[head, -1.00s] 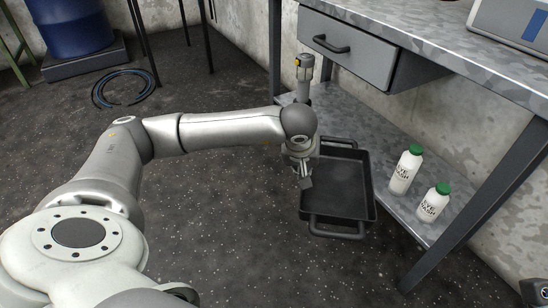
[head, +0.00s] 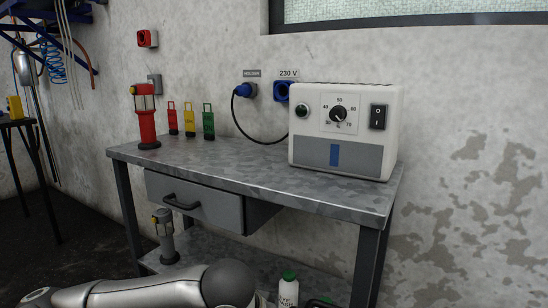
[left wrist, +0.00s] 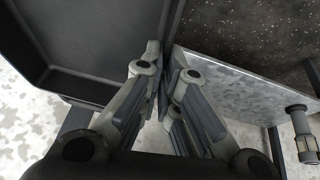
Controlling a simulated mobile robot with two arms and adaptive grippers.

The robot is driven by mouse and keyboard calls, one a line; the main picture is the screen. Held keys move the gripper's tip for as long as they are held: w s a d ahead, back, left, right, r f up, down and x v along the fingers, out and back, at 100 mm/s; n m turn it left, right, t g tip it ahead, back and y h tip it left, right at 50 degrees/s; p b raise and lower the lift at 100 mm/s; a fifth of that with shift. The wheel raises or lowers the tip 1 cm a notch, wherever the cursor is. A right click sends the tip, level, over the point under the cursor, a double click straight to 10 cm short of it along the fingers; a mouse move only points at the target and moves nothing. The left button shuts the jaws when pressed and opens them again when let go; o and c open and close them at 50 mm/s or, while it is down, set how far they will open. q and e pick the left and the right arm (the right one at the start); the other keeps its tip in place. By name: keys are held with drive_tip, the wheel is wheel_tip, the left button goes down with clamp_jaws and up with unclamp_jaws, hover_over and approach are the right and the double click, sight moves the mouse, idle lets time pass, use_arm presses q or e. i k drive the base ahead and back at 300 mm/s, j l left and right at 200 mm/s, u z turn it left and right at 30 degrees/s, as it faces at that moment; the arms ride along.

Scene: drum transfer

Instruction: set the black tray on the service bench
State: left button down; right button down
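The black tray (left wrist: 85,40) fills the upper left of the left wrist view; in the head view I cannot make it out. My left gripper (left wrist: 164,62) has its fingers close together at the tray's side wall, which runs down between the fingertips, and looks shut on it. In the head view only part of my left arm shows at the bottom, and its gripper is out of frame. The service bench (head: 235,168) has a grey metal top, with bare room in the middle and along the front. My right gripper is in neither view.
A white control box (head: 345,130) stands on the bench's right side. A red lantern (head: 147,122) and red, yellow and green tags (head: 190,122) stand at the back left. Below are a drawer (head: 195,205), a grey lantern (head: 164,236) and an eye-wash bottle (head: 288,292).

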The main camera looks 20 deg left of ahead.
sight(218, 158)
drive_tip(key=j+z, duration=0.15)
drive_tip(key=j, duration=0.3)
drive_tip(key=k+j+z, duration=0.2)
drive_tip(key=j, duration=0.2)
drive_tip(key=j+z, duration=0.15)
drive_tip(key=j, duration=0.3)
drive_tip(key=k+j+z, duration=0.15)
drive_tip(key=j, duration=0.25)
drive_tip(key=i+j, duration=0.05)
